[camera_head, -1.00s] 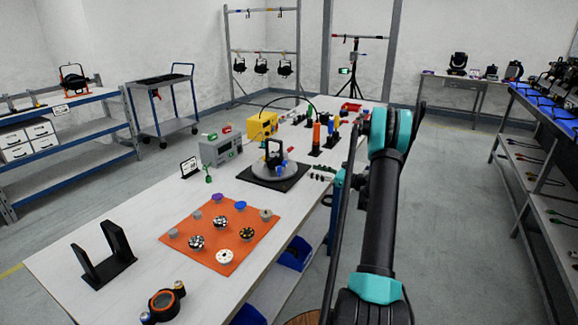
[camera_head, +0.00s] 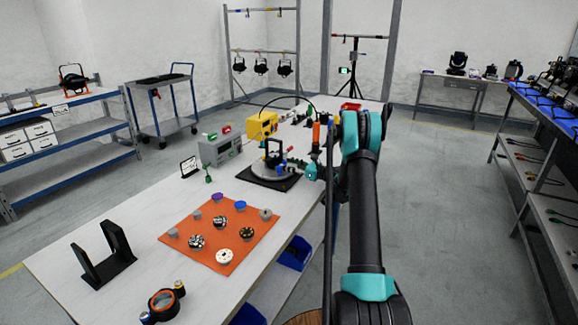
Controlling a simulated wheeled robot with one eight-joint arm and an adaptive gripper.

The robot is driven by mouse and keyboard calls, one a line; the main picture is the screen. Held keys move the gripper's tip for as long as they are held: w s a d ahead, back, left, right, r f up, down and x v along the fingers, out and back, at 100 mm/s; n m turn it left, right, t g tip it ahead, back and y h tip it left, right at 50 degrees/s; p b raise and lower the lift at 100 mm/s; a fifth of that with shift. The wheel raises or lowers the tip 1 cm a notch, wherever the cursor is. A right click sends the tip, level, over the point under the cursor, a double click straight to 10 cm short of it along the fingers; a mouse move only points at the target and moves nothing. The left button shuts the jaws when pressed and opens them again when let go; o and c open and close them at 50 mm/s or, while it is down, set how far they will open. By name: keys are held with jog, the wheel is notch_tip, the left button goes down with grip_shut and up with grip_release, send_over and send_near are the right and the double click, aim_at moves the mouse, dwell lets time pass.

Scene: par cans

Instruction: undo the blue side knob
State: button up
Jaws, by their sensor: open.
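A black par can (camera_head: 272,158) stands on a round grey turntable over a dark base (camera_head: 256,179) on the long white table. The blue side knob (camera_head: 283,163) is a small blue spot on the can's right side. My gripper (camera_head: 293,165) reaches in from the right, close beside the knob. It is open; its fingers are small and partly merge with the can, so I cannot tell whether they touch the knob. My teal wrist is just right of the can.
An orange mat (camera_head: 263,229) with several knobs and discs lies nearer on the table (camera_head: 130,204). A black U-shaped stand (camera_head: 108,258) is at the front left. A grey box (camera_head: 220,150) and a yellow box (camera_head: 262,126) stand behind the turntable.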

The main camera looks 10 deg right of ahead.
jog(key=shift+c, duration=0.5)
grip_shut()
jog(key=shift+n, duration=0.3)
jog(key=shift+s+n, duration=0.1)
jog(key=shift+n, duration=2.6)
jog(key=shift+o, duration=0.5)
grip_release()
